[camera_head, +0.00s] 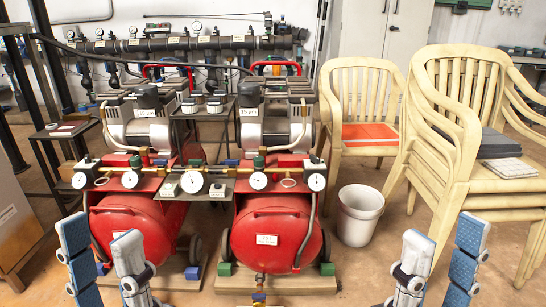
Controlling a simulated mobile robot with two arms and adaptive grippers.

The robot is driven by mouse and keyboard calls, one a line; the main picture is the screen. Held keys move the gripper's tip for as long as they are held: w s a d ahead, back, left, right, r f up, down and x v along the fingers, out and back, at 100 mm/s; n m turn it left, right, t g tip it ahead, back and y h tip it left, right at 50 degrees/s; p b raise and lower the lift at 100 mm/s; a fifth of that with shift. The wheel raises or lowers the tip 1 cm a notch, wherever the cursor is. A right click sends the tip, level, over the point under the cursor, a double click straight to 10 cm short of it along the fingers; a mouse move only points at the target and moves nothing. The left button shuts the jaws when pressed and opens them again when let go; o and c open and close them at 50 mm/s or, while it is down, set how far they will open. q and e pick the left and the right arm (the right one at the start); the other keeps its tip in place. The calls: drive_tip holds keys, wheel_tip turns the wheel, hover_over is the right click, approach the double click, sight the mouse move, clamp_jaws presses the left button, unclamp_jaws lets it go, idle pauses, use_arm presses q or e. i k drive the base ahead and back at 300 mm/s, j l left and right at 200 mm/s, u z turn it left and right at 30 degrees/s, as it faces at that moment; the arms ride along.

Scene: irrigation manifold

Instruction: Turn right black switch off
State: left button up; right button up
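Two red air compressors stand side by side, the left one (130,222) and the right one (275,240). A black switch-like box (248,94) with a small white label below it sits on top of the right compressor. A similar black box (147,96) sits on the left compressor. The on or off position of either is too small to tell. My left gripper (100,240) is open and empty at the lower left, in front of the left compressor. My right gripper (444,238) is open and empty at the lower right, apart from the compressors.
A white bucket (360,216) stands right of the compressors. Stacked cream chairs (455,150) and a chair with an orange item (369,132) fill the right side. A small dark table (205,118) stands between the compressors. Pipes with gauges (170,44) run along the back wall.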

sight(314, 159)
drive_tip(key=i+j, duration=0.2)
drive_tip(key=i, duration=0.35)
drive_tip(key=i+j, duration=0.15)
drive_tip(key=i, duration=0.4)
drive_tip(key=z, duration=0.05)
